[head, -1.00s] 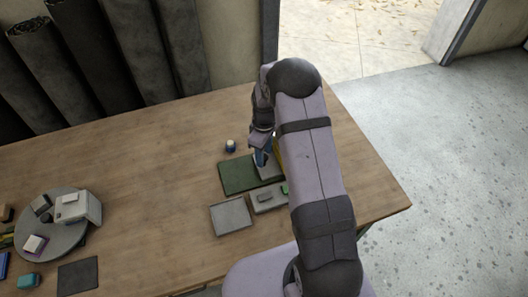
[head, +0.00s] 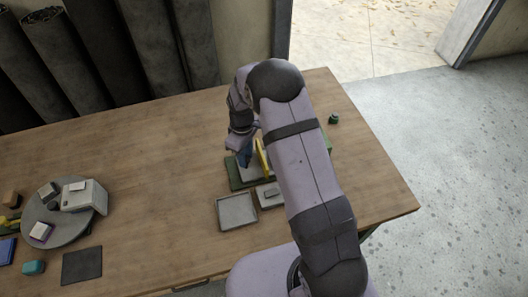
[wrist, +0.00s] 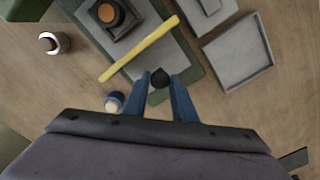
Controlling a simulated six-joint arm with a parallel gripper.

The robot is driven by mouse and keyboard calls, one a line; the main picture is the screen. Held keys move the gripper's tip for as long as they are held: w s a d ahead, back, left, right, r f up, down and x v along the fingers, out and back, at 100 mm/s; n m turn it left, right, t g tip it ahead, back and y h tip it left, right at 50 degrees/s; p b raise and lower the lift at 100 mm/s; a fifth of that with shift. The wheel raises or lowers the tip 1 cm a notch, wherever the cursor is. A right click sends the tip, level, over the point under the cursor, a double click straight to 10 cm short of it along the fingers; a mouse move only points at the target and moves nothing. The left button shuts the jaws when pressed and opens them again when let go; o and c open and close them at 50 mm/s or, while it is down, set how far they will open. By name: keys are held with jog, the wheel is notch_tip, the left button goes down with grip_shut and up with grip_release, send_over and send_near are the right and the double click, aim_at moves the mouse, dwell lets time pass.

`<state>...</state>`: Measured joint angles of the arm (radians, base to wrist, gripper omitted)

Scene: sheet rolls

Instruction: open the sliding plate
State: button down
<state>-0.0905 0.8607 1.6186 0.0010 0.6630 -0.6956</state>
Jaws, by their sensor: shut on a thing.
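The sliding plate is a grey slab (wrist: 135,62) on a dark green base (wrist: 192,72), with a black round knob (wrist: 160,78) at its near end in the wrist view. My gripper (wrist: 160,88) has its two blue fingers closed on either side of this knob. A yellow bar (wrist: 140,47) crosses above the grey slab, just beyond the knob. In the head view my gripper (head: 243,158) is over the left part of the green base (head: 234,178). The yellow bar (head: 264,157) stands right of it, and my arm hides much of the base.
A dark square piece with an orange round centre (wrist: 107,13) lies beyond the bar. A blue-and-white round item (wrist: 115,102) is close to my left finger. A grey tray (head: 236,212) lies in front. A round stand (head: 58,222) is far left, with clear table between.

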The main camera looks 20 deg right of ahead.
jog(key=a, duration=0.2)
jog(key=shift+a, duration=0.3)
jog(key=c, duration=1.5)
grip_release()
jog(key=shift+o, duration=0.2)
jog(key=shift+r, duration=0.1)
notch_tip(320, 180, up, 7)
jog(key=b, duration=0.2)
jog(key=shift+r, duration=0.15)
